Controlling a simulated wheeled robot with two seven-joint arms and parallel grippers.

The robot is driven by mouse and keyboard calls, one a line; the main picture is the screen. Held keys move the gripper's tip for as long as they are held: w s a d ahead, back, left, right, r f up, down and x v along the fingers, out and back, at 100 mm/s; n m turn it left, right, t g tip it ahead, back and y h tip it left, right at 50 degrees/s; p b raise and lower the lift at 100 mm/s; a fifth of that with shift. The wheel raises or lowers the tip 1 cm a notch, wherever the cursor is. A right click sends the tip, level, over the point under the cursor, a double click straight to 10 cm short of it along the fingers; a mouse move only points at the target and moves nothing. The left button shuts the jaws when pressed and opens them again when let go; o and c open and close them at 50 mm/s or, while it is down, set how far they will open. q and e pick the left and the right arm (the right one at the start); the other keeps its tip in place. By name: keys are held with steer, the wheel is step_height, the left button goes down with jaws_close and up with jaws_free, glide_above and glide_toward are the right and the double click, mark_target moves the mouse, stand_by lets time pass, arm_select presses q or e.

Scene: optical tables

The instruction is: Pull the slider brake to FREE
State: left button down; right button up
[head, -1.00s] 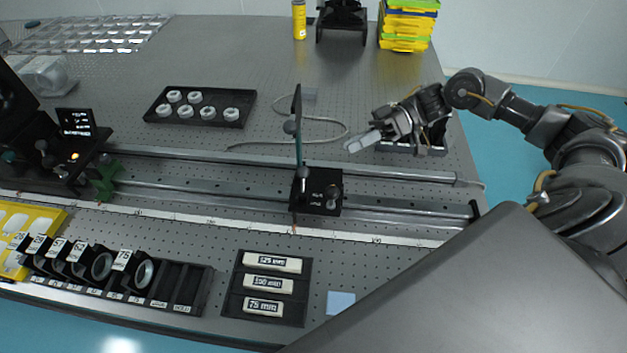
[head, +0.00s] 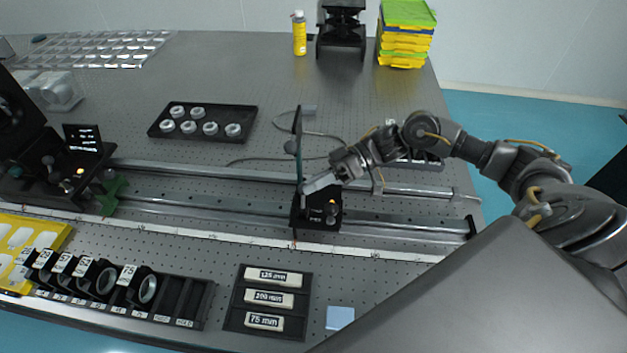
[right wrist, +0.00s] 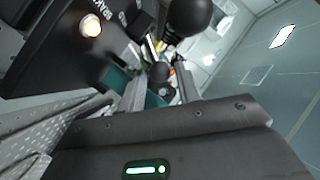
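The slider is a black block (head: 317,216) on the long rail, with an upright thin plate (head: 298,130) at its back left. White lettering and a small lit lamp show on its face. In the right wrist view the lettered face (right wrist: 60,45) is close, with an orange-white lamp and partly readable "BRAKE" text. A black ball knob (right wrist: 190,15) shows at the top. My right gripper (head: 310,185) is at the slider's upper edge, beside the plate. My left gripper is not in view.
The rail (head: 400,215) runs across the table, with a ruler strip in front. A black tray of white rings (head: 203,121) lies behind. Lens holders (head: 97,278) and a labelled block rack (head: 267,301) stand in front. A blue pad (head: 340,317) lies front right.

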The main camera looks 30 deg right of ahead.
steer(key=shift+a, duration=0.15)
steer(key=c, duration=0.7)
steer(key=shift+s+a+r+n+p, duration=0.1)
steer(key=shift+s+r+n+p, duration=0.15)
steer(key=shift+p, duration=0.55)
steer(key=s+a+r+n+t+h+p, duration=0.1)
steer(key=n+h+p, duration=0.1)
steer(key=p, duration=0.2)
steer(key=shift+s, duration=0.1)
steer(key=shift+s+a+r+n+t+h+p, duration=0.1)
steer(key=shift+s+a+n+t+h+p, duration=0.3)
steer(key=shift+t+p, duration=0.25)
steer(key=shift+s+a+n+t+h+p, duration=0.45)
steer(key=shift+s+n+h+p, duration=0.15)
steer(key=shift+n, duration=0.15)
steer(key=shift+s+a+f+n+t+h, duration=0.2)
steer(key=shift+s+f+n+t+h, duration=0.1)
steer(key=shift+s+n+t, duration=0.1)
steer(key=shift+s+a+f+n+t+h, duration=0.3)
steer(key=shift+s+n+t+h, duration=0.1)
steer(key=shift+n+t+h, duration=0.15)
steer(key=shift+b, duration=0.3)
